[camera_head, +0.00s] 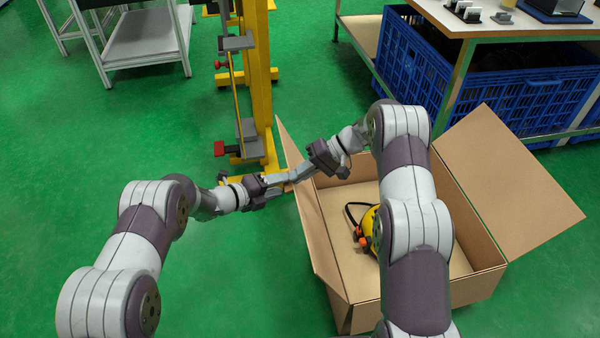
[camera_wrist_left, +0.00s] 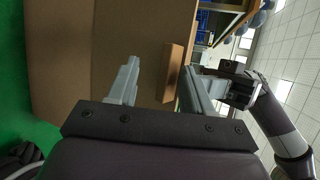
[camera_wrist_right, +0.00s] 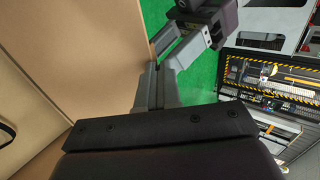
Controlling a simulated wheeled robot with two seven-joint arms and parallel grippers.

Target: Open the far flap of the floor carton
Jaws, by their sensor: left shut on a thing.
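The floor carton (camera_head: 485,278) stands open-topped at the right of the head view. Its right-hand flap (camera_head: 515,185) is spread outward. A left-hand flap (camera_head: 316,240) rises along the left side and leans outward. The far flap cannot be made out clearly; my right arm covers part of that side. My left gripper (camera_head: 284,178) is at the carton's far left corner, shut on cardboard flap edge; brown board (camera_wrist_left: 173,72) shows between its fingers. My right gripper (camera_head: 330,165) is just right of it, above the far left corner, fingers together (camera_wrist_right: 156,85) beside a cardboard panel (camera_wrist_right: 85,50).
A yellow item with black and orange parts (camera_head: 367,226) lies inside the carton. A yellow post stand (camera_head: 262,90) is close behind the left gripper. A bench with blue crates (camera_head: 415,62) stands behind the carton. Green floor at left is clear.

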